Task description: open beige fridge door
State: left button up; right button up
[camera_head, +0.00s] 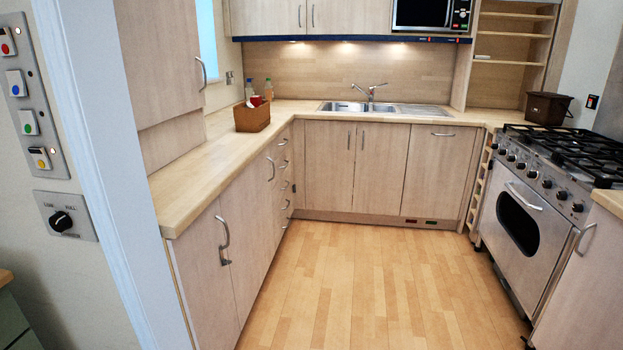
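No door can be told for certain as the beige fridge door, as the fronts look alike. A beige wood-grain door (208,275) stands shut under the left counter at the near end, with a curved metal handle (223,240) near its top right. A further beige door (253,230) beyond it on the same run is also shut. A tall beige upper cabinet door (158,60) on the left, with a handle at its right edge, is shut. Neither of my grippers is in view.
A white door frame (105,160) and a wall switch panel (34,90) stand close on the left. The wooden floor (370,285) is clear. A range cooker (525,220) stands on the right. A brown basket (252,117) sits on the left counter (205,175).

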aim_at(247, 204)
jog(key=i, duration=1.5)
jog(key=u, duration=0.05)
